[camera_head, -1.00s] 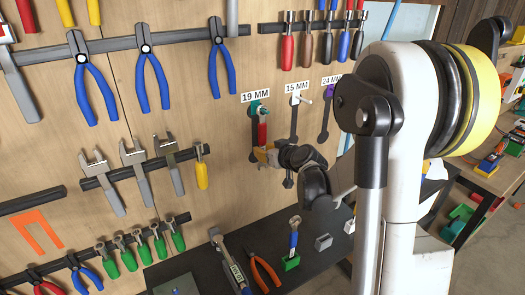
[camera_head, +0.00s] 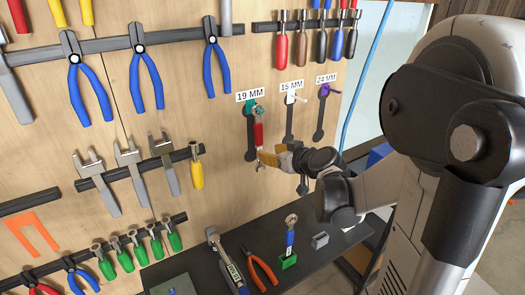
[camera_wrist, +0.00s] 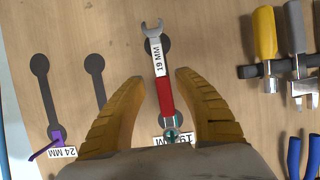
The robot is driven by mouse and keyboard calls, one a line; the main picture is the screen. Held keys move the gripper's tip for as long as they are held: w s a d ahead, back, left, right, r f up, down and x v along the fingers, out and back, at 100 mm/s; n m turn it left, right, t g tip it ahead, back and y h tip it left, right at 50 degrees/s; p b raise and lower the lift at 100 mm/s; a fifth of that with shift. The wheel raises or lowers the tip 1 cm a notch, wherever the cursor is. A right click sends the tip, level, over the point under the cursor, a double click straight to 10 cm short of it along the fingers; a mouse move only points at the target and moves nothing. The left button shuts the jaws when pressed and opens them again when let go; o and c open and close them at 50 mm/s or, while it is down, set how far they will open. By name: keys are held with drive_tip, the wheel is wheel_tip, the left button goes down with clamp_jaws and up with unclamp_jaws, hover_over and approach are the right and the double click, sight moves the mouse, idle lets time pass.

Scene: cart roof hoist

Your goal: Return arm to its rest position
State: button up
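A red-handled wrench (camera_head: 258,135) hangs from the green peg under the 19 MM label on the wooden tool board. The wrist view shows the same wrench (camera_wrist: 165,97) with a white 19 MM tag and its open-jaw end pointing away from the peg. My gripper (camera_wrist: 158,82) is open, with one yellow finger on each side of the wrench and visible gaps between. In the head view my gripper (camera_head: 270,158) is beside the lower part of the wrench, to its right.
The 15 MM peg (camera_head: 291,98) and the purple 24 MM peg (camera_head: 324,90) hold no wrench, only dark outlines below. Pliers, screwdrivers and calipers hang around the board. A dark shelf (camera_head: 330,248) below carries orange pliers (camera_head: 264,272) and a blue-handled wrench (camera_head: 290,238).

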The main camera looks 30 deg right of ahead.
drive_tip(key=shift+v, duration=1.7)
drive_tip(key=s+a+f+g+y+b, duration=0.1)
drive_tip(key=s+a+f+g+b, duration=0.1)
drive_tip(key=s+a+f+b, duration=0.4)
drive_tip(key=s+a+f+g+y+b, duration=0.15)
drive_tip(key=a+f+b, duration=0.25)
drive_tip(key=a, duration=0.4)
drive_tip(key=s+a+f+g+h+b, duration=0.3)
drive_tip(key=s+a+f+b, duration=0.1)
drive_tip(key=s+f+b, duration=0.4)
drive_tip(key=s+f, duration=0.2)
drive_tip(key=s, duration=0.2)
drive_tip(key=shift+s+a, duration=0.2)
drive_tip(key=shift+d+f, duration=0.15)
